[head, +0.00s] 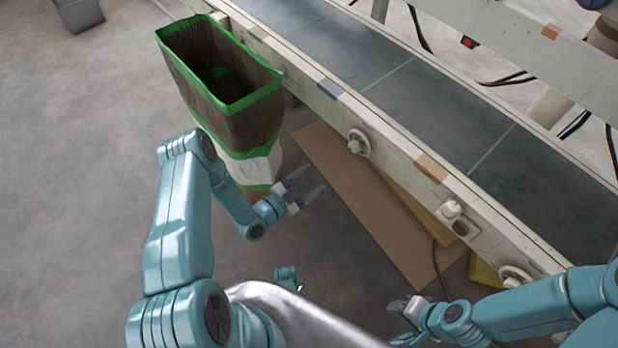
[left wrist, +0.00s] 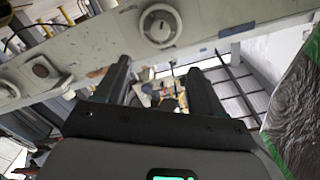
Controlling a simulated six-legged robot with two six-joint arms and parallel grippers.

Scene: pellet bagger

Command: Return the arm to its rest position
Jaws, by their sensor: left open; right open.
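My left gripper (head: 308,187) is open and empty in the head view, in front of the bag and short of the conveyor's side rail. In the left wrist view its two dark fingers (left wrist: 158,82) stand apart with nothing between them. My right gripper (head: 396,322) is at the bottom right of the head view, low beside the conveyor. It is small and partly hidden by its own arm, and I see nothing held in it.
An open brown bag (head: 200,88) with green edges stands upright against the conveyor (head: 420,95). The conveyor's side rail (head: 390,150) carries knobs (head: 357,143). A cardboard sheet (head: 345,195) lies on the floor under it.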

